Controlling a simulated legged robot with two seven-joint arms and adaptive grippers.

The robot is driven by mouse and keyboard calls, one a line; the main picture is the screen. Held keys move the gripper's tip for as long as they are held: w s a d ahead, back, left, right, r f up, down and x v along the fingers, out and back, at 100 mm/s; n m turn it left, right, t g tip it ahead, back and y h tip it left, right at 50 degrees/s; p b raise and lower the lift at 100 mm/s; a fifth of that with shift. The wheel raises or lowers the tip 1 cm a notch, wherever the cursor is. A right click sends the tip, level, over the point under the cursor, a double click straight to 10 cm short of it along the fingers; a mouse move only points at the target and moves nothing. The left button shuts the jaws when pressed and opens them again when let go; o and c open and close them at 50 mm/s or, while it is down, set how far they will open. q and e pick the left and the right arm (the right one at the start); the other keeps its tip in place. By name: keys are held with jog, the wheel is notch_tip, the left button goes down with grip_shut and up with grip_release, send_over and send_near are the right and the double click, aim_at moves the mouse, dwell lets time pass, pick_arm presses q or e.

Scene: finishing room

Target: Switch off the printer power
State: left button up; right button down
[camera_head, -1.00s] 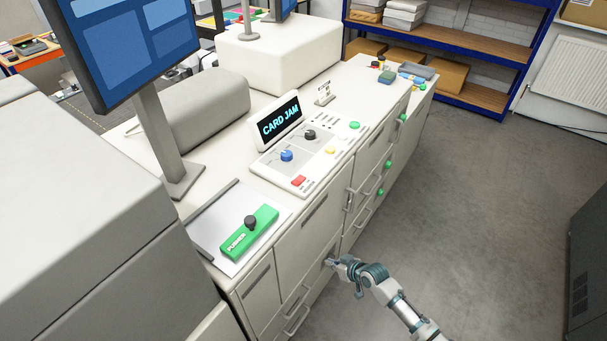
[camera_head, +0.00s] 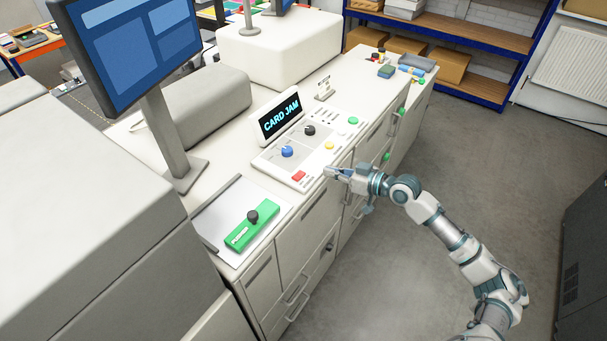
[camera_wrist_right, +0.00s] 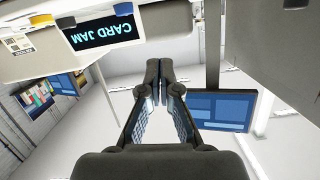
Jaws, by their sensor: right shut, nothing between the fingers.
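The printer's control panel (camera_head: 318,147) lies on the long white machine. It has a blue knob (camera_head: 287,151), a black knob (camera_head: 310,130), a red button (camera_head: 298,176), a yellow button (camera_head: 329,145) and a green button (camera_head: 353,120). Its small screen (camera_head: 280,117) reads CARD JAM; it also shows inverted in the right wrist view (camera_wrist_right: 103,32). My right gripper (camera_head: 329,171) is shut and empty, at the panel's front edge just right of the red button. Whether it touches the panel I cannot tell. Its fingertips meet in the right wrist view (camera_wrist_right: 166,62). My left gripper is not in view.
A green block with a black knob (camera_head: 252,228) lies on a white plate at the near end. A monitor (camera_head: 127,50) on a stand rises behind. Drawers (camera_head: 318,257) line the machine's front. The grey floor (camera_head: 470,180) to the right is clear.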

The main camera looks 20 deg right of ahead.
jog(key=shift+a, duration=0.1)
jog(key=p, duration=0.3)
send_over(303, 182)
jog(key=shift+d+f, duration=0.2)
jog(key=shift+f, duration=0.3)
jog(key=shift+d+f, duration=0.2)
jog(key=shift+f, duration=0.3)
jog(key=f, duration=0.1)
jog(key=a+f, duration=0.1)
jog(key=f, duration=0.1)
jog(key=shift+w+f, duration=0.2)
jog(key=shift+s+f, duration=0.1)
jog(key=shift+f, duration=0.35)
jog(key=shift+d+f, duration=0.1)
jog(key=shift+d, duration=0.05)
